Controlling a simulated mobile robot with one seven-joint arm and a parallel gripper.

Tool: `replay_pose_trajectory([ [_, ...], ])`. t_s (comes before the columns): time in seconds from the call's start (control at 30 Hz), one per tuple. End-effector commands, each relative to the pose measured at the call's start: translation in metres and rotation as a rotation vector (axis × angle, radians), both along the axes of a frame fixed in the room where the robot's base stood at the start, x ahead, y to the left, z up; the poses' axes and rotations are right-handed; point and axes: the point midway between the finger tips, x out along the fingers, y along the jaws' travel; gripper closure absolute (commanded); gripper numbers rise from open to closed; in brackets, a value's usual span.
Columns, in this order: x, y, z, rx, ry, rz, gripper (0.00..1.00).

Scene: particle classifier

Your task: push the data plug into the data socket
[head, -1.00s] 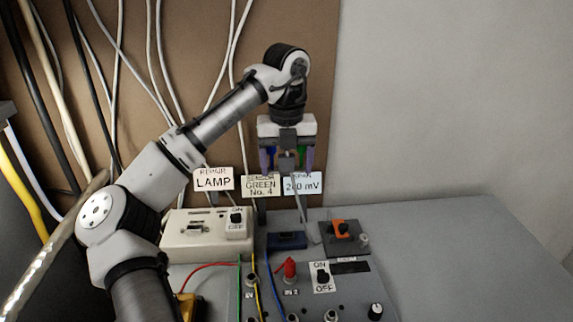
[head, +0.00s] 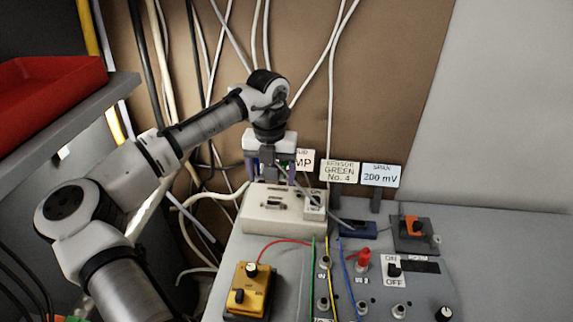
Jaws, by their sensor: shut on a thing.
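My gripper (head: 270,172) is at the back of the cream box (head: 253,217), pointing down, with its fingertips just above or behind the box's top edge. It is shut on the data plug, a small grey piece mostly hidden between the fingers. A grey cable (head: 320,207) runs from the gripper across the box towards the blue device (head: 357,229). A dark slot that looks like the data socket (head: 270,204) is on the cream box, in front of the gripper. I cannot tell whether the plug touches the box. The plug and socket look apart.
An ON/OFF switch (head: 314,203) is at the box's right end. A yellow box (head: 248,288) with knobs stands in front. Label signs (head: 340,172) stand behind right. A red tray (head: 50,92) is on a shelf at left. Loose cables hang along the brown board.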

Motion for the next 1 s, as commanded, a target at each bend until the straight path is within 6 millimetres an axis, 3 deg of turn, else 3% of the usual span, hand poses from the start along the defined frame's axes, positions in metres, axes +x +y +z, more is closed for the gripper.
replay_pose_trajectory([
  [0.43,-0.001,-0.001,0.003,-0.003,0.002,-0.001,0.51],
  [1.0,0.000,-0.001,-0.052,0.000,0.001,0.000,0.51],
])
